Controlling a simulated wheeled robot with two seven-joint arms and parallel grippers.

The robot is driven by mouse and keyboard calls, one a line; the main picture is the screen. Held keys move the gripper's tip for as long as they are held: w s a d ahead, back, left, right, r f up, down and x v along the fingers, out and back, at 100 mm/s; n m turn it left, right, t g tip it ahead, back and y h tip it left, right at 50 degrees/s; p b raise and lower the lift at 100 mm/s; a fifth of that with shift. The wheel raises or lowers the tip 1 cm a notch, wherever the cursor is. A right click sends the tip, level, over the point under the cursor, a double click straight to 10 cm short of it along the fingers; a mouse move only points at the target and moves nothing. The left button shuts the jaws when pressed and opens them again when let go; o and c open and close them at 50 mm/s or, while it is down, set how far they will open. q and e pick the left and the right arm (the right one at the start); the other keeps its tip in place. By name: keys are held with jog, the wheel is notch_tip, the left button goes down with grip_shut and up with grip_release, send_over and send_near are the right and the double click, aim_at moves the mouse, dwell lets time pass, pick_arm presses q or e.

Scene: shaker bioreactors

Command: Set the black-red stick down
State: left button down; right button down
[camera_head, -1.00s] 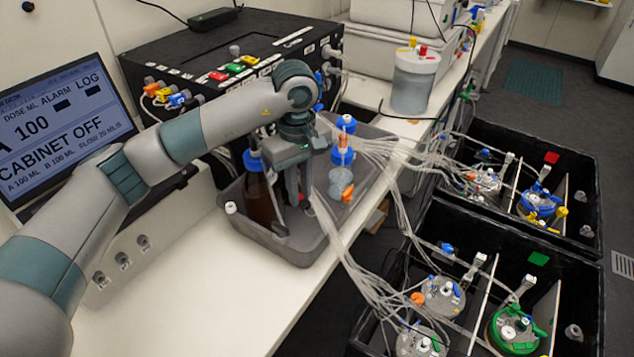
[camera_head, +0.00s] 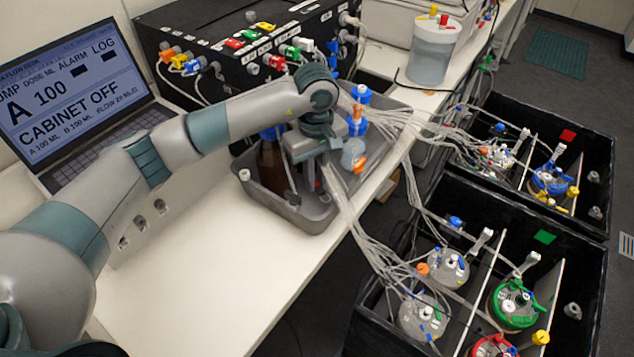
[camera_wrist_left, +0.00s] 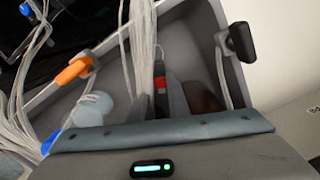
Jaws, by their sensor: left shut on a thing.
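My left gripper (camera_head: 306,186) is over the grey tray (camera_head: 318,222) on the bench, pointing down into it. In the left wrist view the fingers (camera_wrist_left: 161,98) are shut on the black-red stick (camera_wrist_left: 160,84). Only its red band and a dark part show between the fingers, and its lower end is hidden. In the head view the stick cannot be made out behind the gripper. I cannot tell whether it touches the tray floor. My right gripper is not in view.
A brown bottle (camera_head: 271,160) and a small clear vessel with an orange clip (camera_head: 353,155) stand in the tray close to the gripper. Bundled clear tubes (camera_head: 365,235) run over the tray to the black bins at right. The white bench (camera_head: 215,265) in front is clear.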

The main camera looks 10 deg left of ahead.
aim_at(316, 184)
pick_arm(q)
jog(key=shift+f, duration=0.4)
jog(key=shift+f, duration=0.25)
jog(key=shift+f+p, duration=0.9)
jog(key=shift+f, duration=0.65)
jog(key=shift+f, duration=0.15)
